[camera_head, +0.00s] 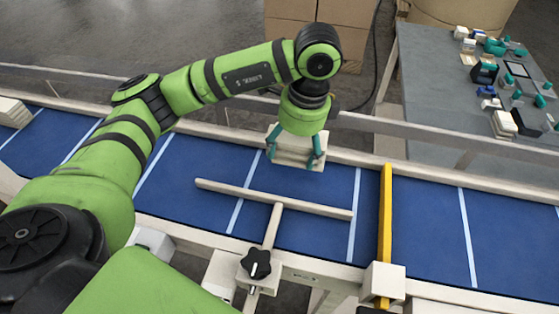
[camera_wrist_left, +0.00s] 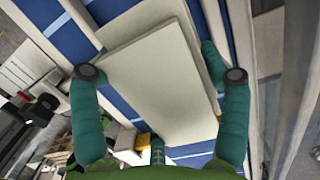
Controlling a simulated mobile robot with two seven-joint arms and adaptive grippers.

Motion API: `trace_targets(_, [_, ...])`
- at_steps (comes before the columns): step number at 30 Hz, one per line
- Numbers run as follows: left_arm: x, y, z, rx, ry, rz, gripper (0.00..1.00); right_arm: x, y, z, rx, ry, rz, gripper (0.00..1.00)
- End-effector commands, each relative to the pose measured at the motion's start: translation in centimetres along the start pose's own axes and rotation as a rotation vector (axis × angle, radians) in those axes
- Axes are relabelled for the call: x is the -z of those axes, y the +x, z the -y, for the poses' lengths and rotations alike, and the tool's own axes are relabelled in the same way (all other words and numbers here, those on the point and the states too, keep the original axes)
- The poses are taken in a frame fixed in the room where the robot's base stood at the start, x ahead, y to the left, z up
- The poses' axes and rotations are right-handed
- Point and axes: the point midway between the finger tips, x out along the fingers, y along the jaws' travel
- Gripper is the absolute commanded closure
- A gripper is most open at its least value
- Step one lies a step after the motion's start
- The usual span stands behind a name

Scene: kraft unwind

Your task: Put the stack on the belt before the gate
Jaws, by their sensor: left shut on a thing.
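The stack (camera_head: 292,148) is a pile of pale flat pieces, held by my left gripper (camera_head: 296,160) at the far side of the blue belt (camera_head: 420,205). The gripper's teal fingers are shut on its two sides. In the left wrist view the stack (camera_wrist_left: 155,75) fills the space between the fingers (camera_wrist_left: 160,85), and its layers are slightly out of line. I cannot tell whether the stack touches the belt. The yellow gate (camera_head: 386,225) crosses the belt to the right of the stack. My right gripper is not in view.
A pale T-shaped bar (camera_head: 275,200) with a black knob (camera_head: 256,263) reaches over the belt, nearer than the stack. Another pale stack (camera_head: 12,112) lies at the belt's far left. A grey table (camera_head: 430,100) with small parts stands at upper right. Metal rails line the belt.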

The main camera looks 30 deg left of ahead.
Motion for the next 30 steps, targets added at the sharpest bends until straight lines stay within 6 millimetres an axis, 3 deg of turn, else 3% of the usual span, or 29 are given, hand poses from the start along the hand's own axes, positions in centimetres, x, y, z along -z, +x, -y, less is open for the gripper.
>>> trace_targets(3, [-1.8,1.0,0.2,-0.003,-0.002,0.003,0.67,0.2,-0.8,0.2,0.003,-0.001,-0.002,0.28])
trace_targets(8, [-2.8,2.0,0.4,0.0,0.0,0.001,0.67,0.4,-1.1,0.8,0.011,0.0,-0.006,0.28])
trace_targets(18, [-2.4,5.8,0.4,-0.001,0.001,0.002,0.67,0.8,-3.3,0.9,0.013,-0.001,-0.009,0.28])
trace_targets(29, [-2.3,6.5,0.4,0.001,0.001,0.001,0.67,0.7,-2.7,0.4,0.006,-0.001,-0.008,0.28])
trace_targets(30, [-2.3,6.6,0.4,0.001,0.001,0.001,0.2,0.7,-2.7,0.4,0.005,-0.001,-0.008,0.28])
